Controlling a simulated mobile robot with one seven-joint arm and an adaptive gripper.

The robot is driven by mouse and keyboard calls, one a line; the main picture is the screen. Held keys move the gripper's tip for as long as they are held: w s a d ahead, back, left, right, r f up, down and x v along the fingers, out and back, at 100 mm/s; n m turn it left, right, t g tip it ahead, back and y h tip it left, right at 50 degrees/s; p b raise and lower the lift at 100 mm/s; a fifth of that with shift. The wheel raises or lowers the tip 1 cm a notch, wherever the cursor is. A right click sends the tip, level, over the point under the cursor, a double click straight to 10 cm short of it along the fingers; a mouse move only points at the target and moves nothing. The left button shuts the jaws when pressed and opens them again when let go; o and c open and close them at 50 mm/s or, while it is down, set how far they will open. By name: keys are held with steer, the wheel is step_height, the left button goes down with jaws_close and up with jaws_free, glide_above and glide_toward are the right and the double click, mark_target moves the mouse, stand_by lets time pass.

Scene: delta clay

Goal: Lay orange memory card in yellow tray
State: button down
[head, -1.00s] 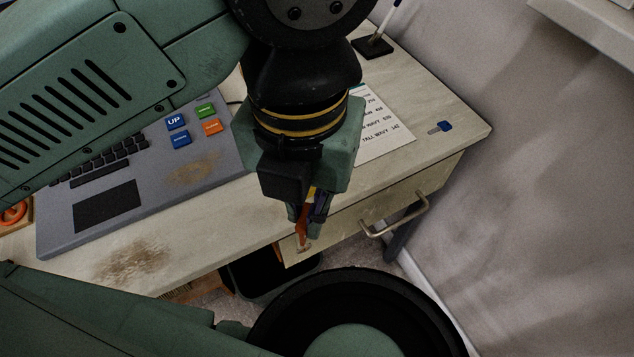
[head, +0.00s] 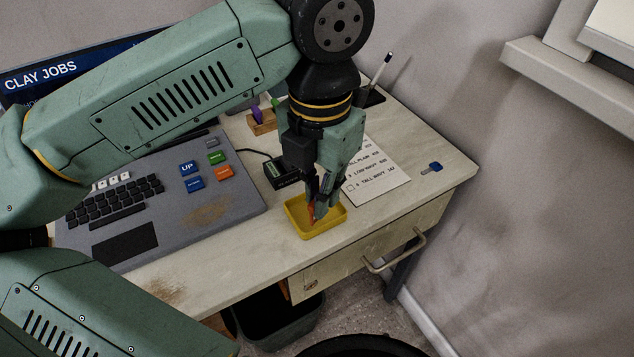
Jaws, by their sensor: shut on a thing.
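The yellow tray (head: 330,227) is a small shallow square dish on the desk, right of the keyboard panel, near the desk's front edge. My gripper (head: 317,213) points down over the tray and is shut on the orange memory card (head: 311,214). The card stands roughly upright between the fingers, its lower end within the tray's outline. I cannot tell whether it touches the tray floor. The fingers hide part of the card and the back of the tray.
A grey keyboard panel (head: 215,208) with coloured buttons lies left. A black box (head: 282,174) is behind the tray. A printed sheet (head: 378,182) and a blue USB stick (head: 432,168) lie right. A drawer handle (head: 395,254) juts from the front. A dark bin (head: 275,322) stands below.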

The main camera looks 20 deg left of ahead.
steer(key=w, duration=0.1)
steer(key=w+a, duration=0.1)
steer(key=w, duration=0.1)
steer(key=shift+w+a+f, duration=0.15)
steer(key=shift+a, duration=0.2)
step_height(320, 180, down, 3)
steer(key=shift+f+p, duration=0.15)
steer(key=shift+p, duration=0.35)
steer(key=shift+f, duration=0.15)
steer(key=shift+f+b, duration=0.25)
steer(key=shift+b, duration=0.1)
steer(key=c, duration=1.7)
jaws_free()
steer(key=shift+r, duration=0.1)
step_height(320, 180, up, 12)
steer(key=shift+r, duration=0.2)
